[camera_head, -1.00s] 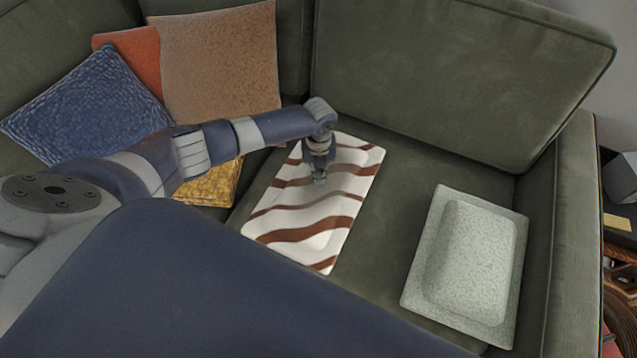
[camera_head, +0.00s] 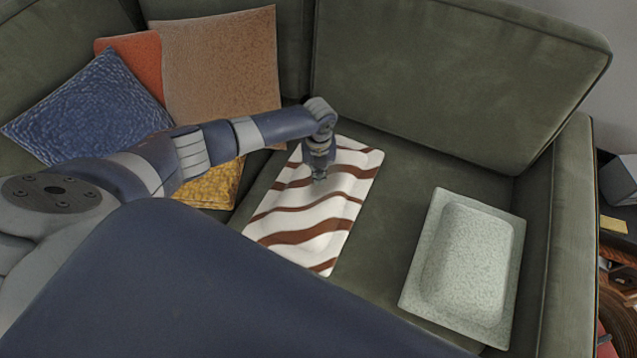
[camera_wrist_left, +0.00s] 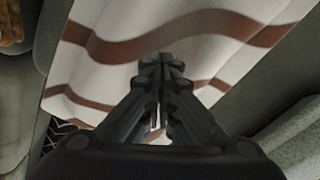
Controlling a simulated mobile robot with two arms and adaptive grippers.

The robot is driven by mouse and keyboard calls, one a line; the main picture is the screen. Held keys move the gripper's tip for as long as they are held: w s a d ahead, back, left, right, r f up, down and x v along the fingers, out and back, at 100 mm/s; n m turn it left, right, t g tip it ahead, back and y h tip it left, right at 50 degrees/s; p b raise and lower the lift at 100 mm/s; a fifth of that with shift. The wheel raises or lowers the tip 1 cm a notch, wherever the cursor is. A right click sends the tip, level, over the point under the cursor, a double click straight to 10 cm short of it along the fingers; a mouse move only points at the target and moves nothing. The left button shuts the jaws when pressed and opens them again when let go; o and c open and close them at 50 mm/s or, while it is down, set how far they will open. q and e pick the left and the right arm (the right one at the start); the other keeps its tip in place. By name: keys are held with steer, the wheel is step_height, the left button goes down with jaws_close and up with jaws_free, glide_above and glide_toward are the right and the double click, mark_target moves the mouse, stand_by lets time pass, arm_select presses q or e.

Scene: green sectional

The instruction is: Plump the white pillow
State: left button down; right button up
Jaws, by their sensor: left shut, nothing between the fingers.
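The white pillow with brown wavy stripes (camera_head: 308,215) lies flat on the green sofa seat, left of the pale green-white pillow. It fills much of the left wrist view (camera_wrist_left: 140,28). My left gripper (camera_head: 319,180) points down over the upper middle part of the striped pillow. Its fingers are together with nothing between them, as the left wrist view also shows (camera_wrist_left: 163,62). The tips are at or very near the pillow's surface; I cannot tell whether they touch. My forearm and wrist hide a little of the pillow's upper left corner. My right gripper is not in view.
A pale speckled pillow (camera_head: 465,262) lies to the right on the seat. Blue (camera_head: 88,107), orange (camera_head: 133,55), tan (camera_head: 222,65) and yellow (camera_head: 212,187) cushions are at the left. The sofa back (camera_head: 450,80) and right armrest (camera_head: 568,240) bound the seat. Bare seat lies between the two flat pillows.

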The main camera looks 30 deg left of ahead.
arm_select(q)
steer(key=shift+f, duration=0.1)
steer(key=shift+f+b, duration=0.8)
steer(key=shift+s+f, duration=0.1)
stand_by(0.7)
steer(key=shift+r+p, duration=0.8)
steer(key=shift+r, duration=0.15)
